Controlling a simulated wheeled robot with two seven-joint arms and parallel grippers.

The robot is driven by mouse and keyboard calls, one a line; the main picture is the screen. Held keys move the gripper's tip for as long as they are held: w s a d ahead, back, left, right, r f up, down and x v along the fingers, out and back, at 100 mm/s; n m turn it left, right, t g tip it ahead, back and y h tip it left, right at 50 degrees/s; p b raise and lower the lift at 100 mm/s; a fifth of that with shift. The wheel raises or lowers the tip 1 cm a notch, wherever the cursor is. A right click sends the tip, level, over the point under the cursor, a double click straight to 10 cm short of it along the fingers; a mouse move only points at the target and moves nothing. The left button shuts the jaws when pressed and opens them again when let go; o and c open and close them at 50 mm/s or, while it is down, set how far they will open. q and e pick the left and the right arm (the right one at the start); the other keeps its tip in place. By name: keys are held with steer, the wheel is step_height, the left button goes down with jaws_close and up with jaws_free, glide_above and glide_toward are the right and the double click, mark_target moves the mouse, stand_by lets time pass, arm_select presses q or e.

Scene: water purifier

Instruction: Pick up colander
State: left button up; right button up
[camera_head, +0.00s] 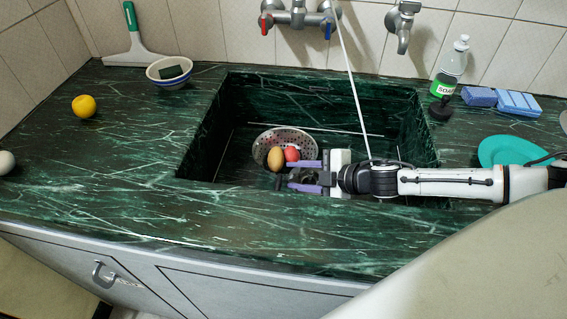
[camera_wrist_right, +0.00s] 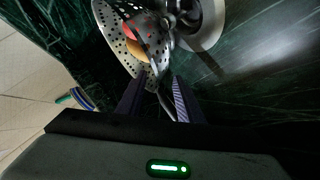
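The colander (camera_head: 268,137) is a perforated metal bowl tilted inside the dark green sink. It holds a brown egg-shaped item (camera_head: 275,159) and a reddish round one (camera_head: 292,154). My right gripper (camera_head: 291,175) is in the sink just in front of the colander, its purple fingers spread apart and pointing left. In the right wrist view the colander (camera_wrist_right: 118,32) lies just beyond the fingertips (camera_wrist_right: 158,84). A thin handle-like part (camera_wrist_right: 163,98) reaches between the fingers; I cannot tell whether it touches them. My left gripper is not in view.
The sink (camera_head: 235,95) has steep walls close around my right gripper. A faucet (camera_head: 300,17) with a thin white hose hangs above.

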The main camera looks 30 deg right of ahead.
mark_target(289, 173)
steer(key=x, duration=0.5)
steer(key=shift+a+r, duration=0.2)
steer(key=shift+r, duration=0.05)
jaws_close()
steer(key=shift+r, duration=0.15)
